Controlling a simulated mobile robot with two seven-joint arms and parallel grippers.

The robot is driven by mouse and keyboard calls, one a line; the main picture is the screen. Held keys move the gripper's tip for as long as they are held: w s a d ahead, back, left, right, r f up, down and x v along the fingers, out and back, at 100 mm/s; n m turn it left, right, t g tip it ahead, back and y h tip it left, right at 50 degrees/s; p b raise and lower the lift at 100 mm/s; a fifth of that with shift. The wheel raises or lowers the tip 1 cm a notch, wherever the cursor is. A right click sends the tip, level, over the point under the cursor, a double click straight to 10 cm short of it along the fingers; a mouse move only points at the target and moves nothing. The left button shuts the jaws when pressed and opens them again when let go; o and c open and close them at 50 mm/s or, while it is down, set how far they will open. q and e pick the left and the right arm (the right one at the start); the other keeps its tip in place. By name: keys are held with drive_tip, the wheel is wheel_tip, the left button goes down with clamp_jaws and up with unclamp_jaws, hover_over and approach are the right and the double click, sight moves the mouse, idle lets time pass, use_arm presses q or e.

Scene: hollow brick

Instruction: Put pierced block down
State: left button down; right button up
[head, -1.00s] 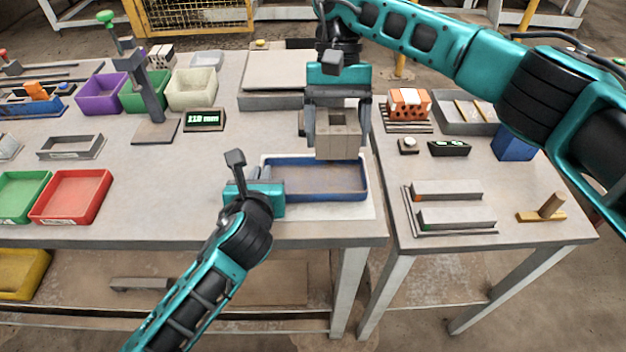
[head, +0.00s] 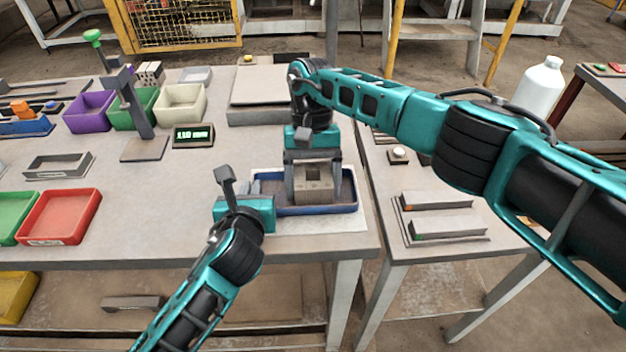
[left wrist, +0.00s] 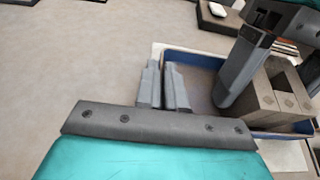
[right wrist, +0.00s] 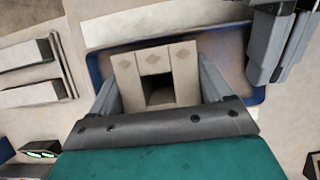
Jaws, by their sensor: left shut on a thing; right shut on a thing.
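The pierced block (head: 314,186), grey-beige with a square hole, is held within the blue tray (head: 325,210), over its right half. My right gripper (head: 313,172) is shut on it, with one finger on each side; the block also shows in the right wrist view (right wrist: 153,68) and the left wrist view (left wrist: 284,92). I cannot tell whether its underside touches the tray floor. My left gripper (left wrist: 164,88) is shut on the tray's left wall, its two fingers close together there. The tray's near left corner is hidden by my left gripper in the head view.
The tray sits on a white sheet (head: 345,224) near the table's front edge. A red bin (head: 62,215) and a display reading green digits (head: 193,135) stand to the left. A grey plate (head: 265,85) lies behind. A side table with slotted bars (head: 440,222) is at right.

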drive_tip(key=o, duration=1.2)
drive_tip(key=shift+f, duration=0.1)
drive_tip(key=shift+v, duration=3.9)
use_arm(q)
drive_tip(key=c, duration=1.2)
unclamp_jaws()
drive_tip(key=shift+o, duration=0.2)
